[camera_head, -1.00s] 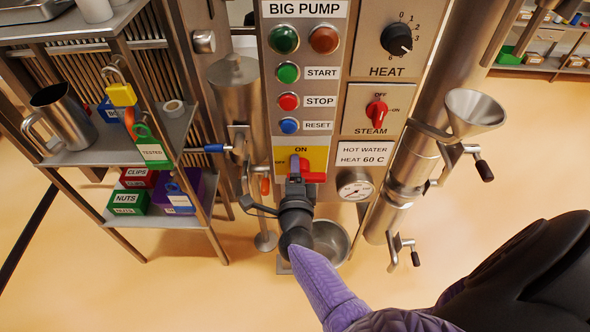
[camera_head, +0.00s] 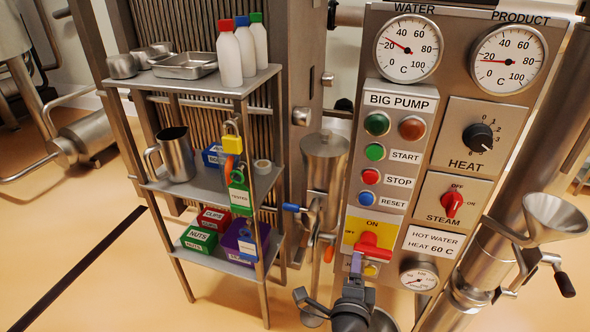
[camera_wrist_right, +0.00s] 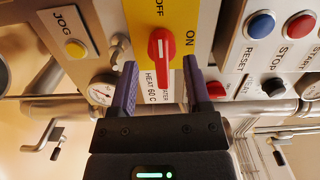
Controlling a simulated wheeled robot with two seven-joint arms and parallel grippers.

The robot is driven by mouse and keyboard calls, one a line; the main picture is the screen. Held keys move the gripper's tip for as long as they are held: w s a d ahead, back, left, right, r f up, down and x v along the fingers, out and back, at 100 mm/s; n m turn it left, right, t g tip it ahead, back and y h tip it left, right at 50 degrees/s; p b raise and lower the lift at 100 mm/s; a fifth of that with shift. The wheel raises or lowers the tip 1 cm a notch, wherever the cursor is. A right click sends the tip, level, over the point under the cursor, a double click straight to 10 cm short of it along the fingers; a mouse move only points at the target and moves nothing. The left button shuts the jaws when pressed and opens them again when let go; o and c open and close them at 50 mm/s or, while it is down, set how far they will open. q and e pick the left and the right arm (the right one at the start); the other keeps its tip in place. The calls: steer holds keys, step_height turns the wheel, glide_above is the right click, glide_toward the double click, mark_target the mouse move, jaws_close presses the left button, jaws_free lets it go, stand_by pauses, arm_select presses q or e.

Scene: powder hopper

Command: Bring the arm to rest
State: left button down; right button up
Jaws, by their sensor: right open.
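My right gripper (camera_head: 359,264) is at the bottom of the head view, in front of the yellow ON/OFF plate (camera_head: 352,228) of the big pump panel. Its purple fingers are open. In the wrist view the right gripper (camera_wrist_right: 161,76) has one finger on each side of the red switch handle (camera_wrist_right: 160,48), with gaps to both. The red handle also shows in the head view (camera_head: 374,246), lying roughly sideways, across from the ON mark above it. Whether the fingertips touch the plate is unclear. My left gripper is not in view.
Left of the panel stands a shelf rack (camera_head: 205,184) with bottles, a steel jug (camera_head: 174,154), a padlock (camera_head: 233,144) and boxes. A blue-handled valve (camera_head: 292,208) is close left. A steel funnel (camera_head: 551,216) with crank handles is on the right. Open floor lies at the left.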

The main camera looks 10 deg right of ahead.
steer(key=s+a+f+n+g+y, duration=0.1)
steer(key=s+a+n+g+y, duration=0.1)
steer(key=s+a+n+y, duration=0.5)
steer(key=s+a+f+n+g+y, duration=0.1)
steer(key=s+a+n+g+y, duration=0.3)
steer(key=n, duration=0.7)
steer(key=s+d+n+g+h, duration=0.35)
steer(key=s+n+g, duration=0.35)
steer(key=s, duration=0.7)
step_height(320, 180, down, 16)
steer(key=s+g, duration=0.1)
steer(key=s, duration=0.2)
steer(key=s+d+f+g, duration=0.1)
steer(key=s+d+f, duration=0.1)
steer(key=s+f, duration=0.3)
steer(key=s+d+f, duration=0.3)
steer(key=s+f, duration=0.3)
steer(key=s, duration=0.3)
steer(key=shift+s+n+g, duration=0.2)
steer(key=shift+n+g, duration=0.2)
steer(key=shift+y, duration=0.25)
